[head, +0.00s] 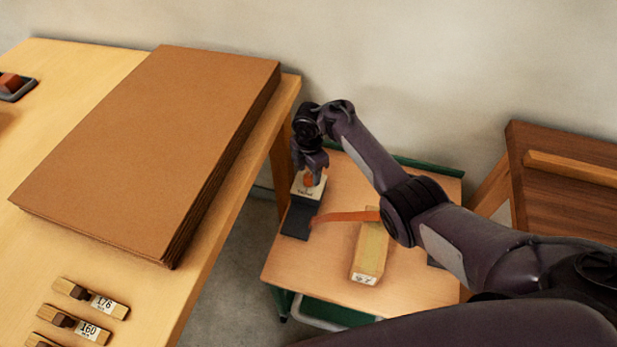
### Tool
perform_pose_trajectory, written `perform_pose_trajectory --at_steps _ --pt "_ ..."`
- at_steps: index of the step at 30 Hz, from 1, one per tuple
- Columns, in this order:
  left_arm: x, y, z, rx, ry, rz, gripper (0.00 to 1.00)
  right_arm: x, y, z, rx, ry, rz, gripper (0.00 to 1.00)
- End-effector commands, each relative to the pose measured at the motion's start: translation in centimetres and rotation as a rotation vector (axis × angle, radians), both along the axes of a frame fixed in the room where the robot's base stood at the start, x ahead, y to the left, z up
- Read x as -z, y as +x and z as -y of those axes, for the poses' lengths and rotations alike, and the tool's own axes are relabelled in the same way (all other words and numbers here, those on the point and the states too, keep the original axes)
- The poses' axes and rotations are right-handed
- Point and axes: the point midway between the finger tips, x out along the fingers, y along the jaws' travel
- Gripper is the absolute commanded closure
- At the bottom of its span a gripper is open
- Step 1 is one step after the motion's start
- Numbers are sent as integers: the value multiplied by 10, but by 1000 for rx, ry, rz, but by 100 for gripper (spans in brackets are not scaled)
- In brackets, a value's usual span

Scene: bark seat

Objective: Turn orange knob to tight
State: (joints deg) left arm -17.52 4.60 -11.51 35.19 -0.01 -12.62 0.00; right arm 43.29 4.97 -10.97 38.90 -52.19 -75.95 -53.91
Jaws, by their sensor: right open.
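The orange knob (309,181) shows as a small orange patch on a pale labelled block (301,190) at the left side of a small wooden-topped cart (410,278). My right gripper (311,172) is over the knob, pointing down, with its fingers at or around it. The fingers hide most of the knob, and I cannot tell whether they touch it. The gripper is open. A dark base (297,220) lies in front of the block, and an orange strap (345,216) runs right from it. The label is too small to read. My left gripper is not in view.
A wooden block (370,252) sits on the cart under my right forearm. A table (120,68) at left holds a stack of brown sheets (150,140) and several small tagged wooden pieces (90,298). A dark wooden piece of furniture (575,205) stands at right. A wall is behind.

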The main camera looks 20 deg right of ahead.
Motion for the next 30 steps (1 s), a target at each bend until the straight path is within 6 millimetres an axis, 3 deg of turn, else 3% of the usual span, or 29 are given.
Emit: perform_pose_trajectory --at_steps 6,15,25,30 --pt "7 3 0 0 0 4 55 21 0 0 0 0 0 49" --pt "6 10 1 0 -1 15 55 22 0 0 1 0 1 50" --pt "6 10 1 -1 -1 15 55 22 0 0 0 0 1 93" --pt "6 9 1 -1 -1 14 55 22 0 0 7 0 1 93"
